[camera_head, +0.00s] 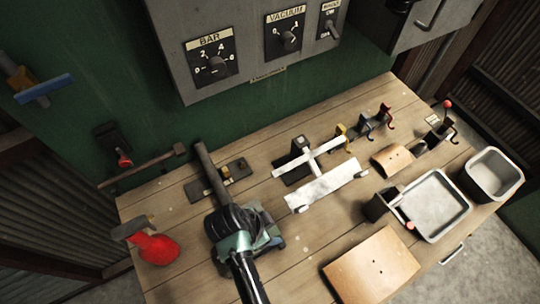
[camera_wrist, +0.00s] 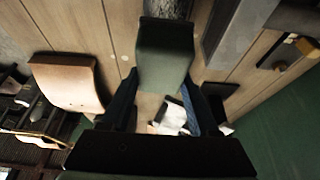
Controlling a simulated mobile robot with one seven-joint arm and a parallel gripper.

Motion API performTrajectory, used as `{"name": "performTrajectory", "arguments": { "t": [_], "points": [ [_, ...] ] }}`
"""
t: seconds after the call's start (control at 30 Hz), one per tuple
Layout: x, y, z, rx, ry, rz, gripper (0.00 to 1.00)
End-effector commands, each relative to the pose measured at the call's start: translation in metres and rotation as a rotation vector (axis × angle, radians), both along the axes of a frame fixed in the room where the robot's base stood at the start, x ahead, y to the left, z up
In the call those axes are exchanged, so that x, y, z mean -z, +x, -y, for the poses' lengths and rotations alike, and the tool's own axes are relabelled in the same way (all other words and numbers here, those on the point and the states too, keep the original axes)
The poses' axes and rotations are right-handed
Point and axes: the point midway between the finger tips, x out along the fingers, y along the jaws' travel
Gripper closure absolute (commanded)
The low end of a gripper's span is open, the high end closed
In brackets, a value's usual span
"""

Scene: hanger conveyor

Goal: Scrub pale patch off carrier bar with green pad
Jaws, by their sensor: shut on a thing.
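My gripper (camera_head: 245,240) is at the left middle of the bench in the head view, left of the white bars. In the wrist view its two fingers (camera_wrist: 165,108) are shut on a dark green block, the green pad (camera_wrist: 165,55). A broad whitish bar (camera_head: 326,186) with small end feet, seemingly the carrier bar, lies at the bench middle, apart from my gripper. I cannot make out a separate pale patch on it. A thinner white crossed bar (camera_head: 312,158) is just behind it. The pad is not clear in the head view.
A grey panel (camera_head: 250,40) with dials hangs over the bench's back. A red item (camera_head: 157,249) stands at the left. Tan boards (camera_head: 370,266), a metal tray (camera_head: 438,206) and a grey bin (camera_head: 492,174) are to the right. Dark hooks (camera_head: 375,120) stand behind.

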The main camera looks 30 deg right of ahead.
Motion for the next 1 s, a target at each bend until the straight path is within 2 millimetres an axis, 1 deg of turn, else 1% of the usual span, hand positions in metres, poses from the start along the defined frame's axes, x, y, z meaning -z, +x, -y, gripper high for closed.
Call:
{"name": "performTrajectory", "arguments": {
  "t": [0.03, 0.07, 0.33, 0.43, 0.7, 0.77, 1.0],
  "points": [
    [-0.008, 0.000, 0.000, 0.000, 0.000, 0.000, 1.00],
    [-0.009, 0.000, 0.000, -0.001, 0.001, 0.000, 1.00],
    [-0.007, 0.000, -0.001, -0.002, 0.001, -0.001, 1.00],
    [-0.010, 0.000, -0.001, -0.002, 0.002, -0.001, 1.00],
    [-0.035, 0.000, -0.001, -0.002, 0.002, -0.001, 1.00],
    [-0.038, 0.000, -0.001, -0.002, 0.002, -0.001, 1.00],
    [-0.037, 0.000, -0.001, -0.002, 0.002, -0.001, 1.00]
  ]
}}
